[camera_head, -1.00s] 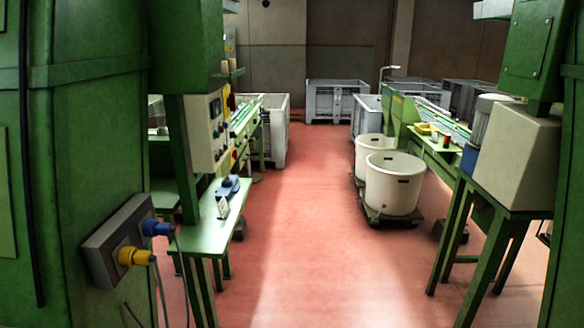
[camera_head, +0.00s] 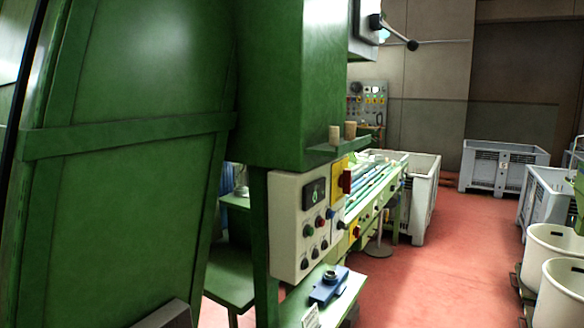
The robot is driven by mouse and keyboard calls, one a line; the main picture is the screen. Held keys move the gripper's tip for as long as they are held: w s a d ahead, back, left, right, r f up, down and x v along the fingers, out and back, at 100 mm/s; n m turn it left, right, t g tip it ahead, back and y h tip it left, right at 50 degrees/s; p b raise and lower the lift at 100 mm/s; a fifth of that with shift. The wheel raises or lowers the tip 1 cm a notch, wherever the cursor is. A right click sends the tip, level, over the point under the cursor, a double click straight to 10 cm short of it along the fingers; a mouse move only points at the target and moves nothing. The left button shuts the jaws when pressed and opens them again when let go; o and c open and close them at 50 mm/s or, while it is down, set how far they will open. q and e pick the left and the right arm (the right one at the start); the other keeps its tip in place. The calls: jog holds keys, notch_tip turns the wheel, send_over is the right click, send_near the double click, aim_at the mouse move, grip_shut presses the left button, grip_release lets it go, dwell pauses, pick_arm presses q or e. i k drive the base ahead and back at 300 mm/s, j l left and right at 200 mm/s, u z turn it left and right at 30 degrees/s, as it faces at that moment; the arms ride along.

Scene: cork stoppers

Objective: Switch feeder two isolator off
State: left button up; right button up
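No label reading feeder two is legible, so I cannot tell which switch is its isolator. A cream control panel (camera_head: 287,205) with a small dark display and several knobs and buttons is mounted on the green machine (camera_head: 290,80) at the centre. On its right side is a red switch (camera_head: 346,181) on a yellow plate. Farther along the feeder line, a smaller yellow plate with a red part (camera_head: 356,232) shows. The handle positions are too small to tell. Neither of my grippers is in view.
A green bench (camera_head: 295,306) holding a blue device (camera_head: 329,287) juts out below the panel. A large green cabinet (camera_head: 110,200) fills the left. White tubs (camera_head: 555,245) and grey crates (camera_head: 503,168) stand at the right. Red floor (camera_head: 450,270) between them is clear.

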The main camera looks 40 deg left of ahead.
aim_at(345, 180)
jog(key=i, duration=2.75)
jog(key=i+z, duration=0.3)
jog(key=z, duration=0.15)
jog(key=i+j+z, duration=0.15)
jog(key=i+z, duration=0.15)
jog(key=z, duration=7.65)
